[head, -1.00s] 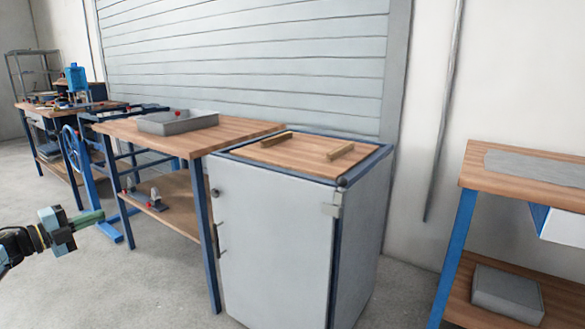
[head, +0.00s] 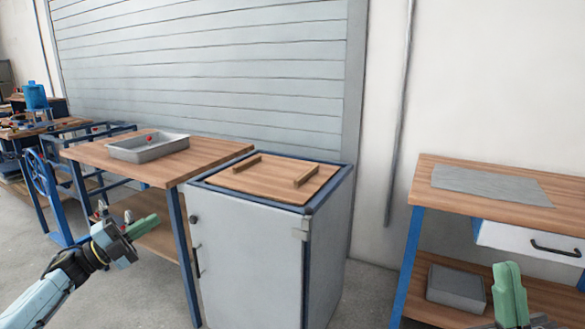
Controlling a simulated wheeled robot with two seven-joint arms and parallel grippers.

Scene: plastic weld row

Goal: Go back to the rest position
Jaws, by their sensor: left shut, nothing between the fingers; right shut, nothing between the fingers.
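My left gripper (head: 143,227) is at the lower left in the head view, with green fingers closed together and nothing between them. It is in the air in front of the left wooden table's lower shelf. My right gripper (head: 509,293) is at the bottom right, with green fingers pointing up, shut and empty. It appears in front of the right bench's lower shelf. Most of my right arm is outside the picture.
A grey cabinet (head: 248,256) with two wooden bars on its top stands in the middle. A wooden table (head: 205,158) with a grey tray (head: 118,151) is to its left. A workbench (head: 415,185) with a drawer (head: 530,240) and a grey box (head: 456,288) is at right. Bare floor shows between cabinet and workbench.

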